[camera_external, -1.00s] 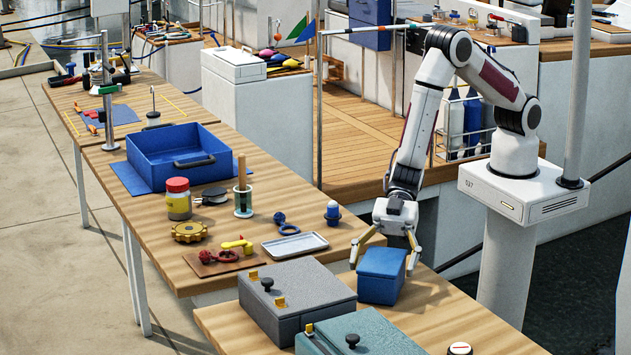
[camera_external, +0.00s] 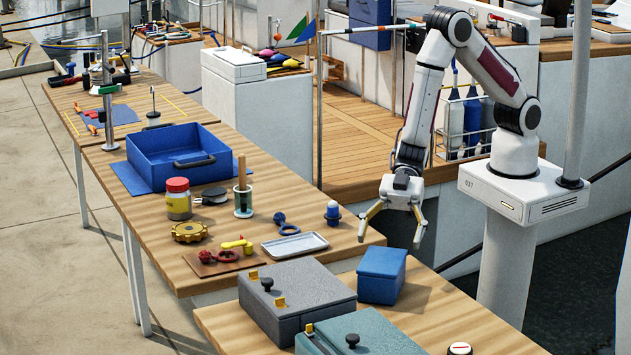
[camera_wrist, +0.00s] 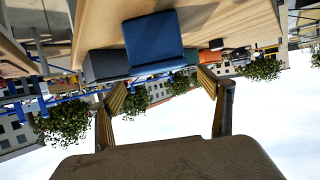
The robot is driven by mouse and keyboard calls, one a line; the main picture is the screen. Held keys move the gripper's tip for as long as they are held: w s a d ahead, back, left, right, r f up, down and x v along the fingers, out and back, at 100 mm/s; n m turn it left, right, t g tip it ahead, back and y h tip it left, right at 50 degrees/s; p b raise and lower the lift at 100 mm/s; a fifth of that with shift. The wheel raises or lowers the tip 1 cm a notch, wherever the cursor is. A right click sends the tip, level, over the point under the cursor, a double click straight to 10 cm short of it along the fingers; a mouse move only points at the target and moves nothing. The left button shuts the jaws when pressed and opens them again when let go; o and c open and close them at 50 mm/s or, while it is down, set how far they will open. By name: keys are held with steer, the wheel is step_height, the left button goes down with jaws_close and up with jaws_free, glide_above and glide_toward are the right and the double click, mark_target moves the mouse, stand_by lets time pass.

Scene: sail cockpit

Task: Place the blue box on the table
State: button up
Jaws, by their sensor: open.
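The blue box (camera_external: 382,275) rests on the near wooden table (camera_external: 440,310), just right of a grey case. My gripper (camera_external: 392,232) is above and slightly behind the box, apart from it. Its two fingers are spread wide with nothing between them. In the wrist view the blue box (camera_wrist: 155,42) shows beyond my open fingers (camera_wrist: 160,105), against the wooden table top.
A grey case (camera_external: 297,297) with a black knob and a teal case (camera_external: 365,335) stand close by. The long table (camera_external: 150,225) holds a silver tray (camera_external: 295,245), a blue open bin (camera_external: 175,155), a jar and several small parts. The near table's right part is mostly clear.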

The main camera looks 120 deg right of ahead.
steer(key=shift+v, duration=2.2)
steer(key=shift+r, duration=0.1)
steer(key=d+r+m+t+h, duration=0.1)
steer(key=d+r+m+h, duration=0.1)
steer(key=d+r+h, duration=0.5)
steer(key=s+d+r+m+h, duration=0.2)
steer(key=s+d+r+m, duration=0.1)
steer(key=s+d+r, duration=0.65)
steer(key=s+d+r+m+g, duration=0.1)
steer(key=s+m+g, duration=0.1)
steer(key=s, duration=0.9)
steer(key=s+d+r+m+g, duration=0.1)
steer(key=s+m+g, duration=0.1)
steer(key=s, duration=1)
steer(key=shift+s+d+r+g+h, duration=0.15)
steer(key=shift+d+r+g+h, duration=0.15)
steer(key=shift+g, duration=0.2)
